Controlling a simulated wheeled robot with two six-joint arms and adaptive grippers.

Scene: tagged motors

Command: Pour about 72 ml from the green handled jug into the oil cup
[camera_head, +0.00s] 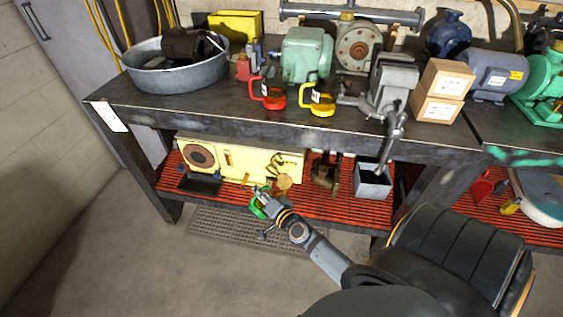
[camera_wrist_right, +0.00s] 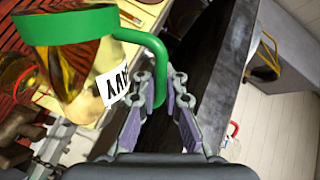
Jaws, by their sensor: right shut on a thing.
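The green handled jug (camera_head: 257,209) is held in front of the lower red shelf in the head view. In the right wrist view the jug (camera_wrist_right: 68,55) fills the upper left, with a green rim, amber contents and a white tag with black letters. My right gripper (camera_head: 268,198) is shut on its green handle; the fingers (camera_wrist_right: 165,92) show on both sides of it. I cannot tell how far the jug tilts. A small brass-coloured round piece (camera_head: 283,182) by the cream-yellow machine may be the oil cup; I cannot be sure. My left gripper is not in view.
The cream-yellow machine (camera_head: 235,162) stands on the red slatted shelf (camera_head: 325,205) under the bench. A grey open bin (camera_head: 373,182) is to its right. Red (camera_head: 273,100) and yellow (camera_head: 321,104) handled jugs stand on the bench top. The bench's front edge (camera_head: 230,122) overhangs the shelf.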

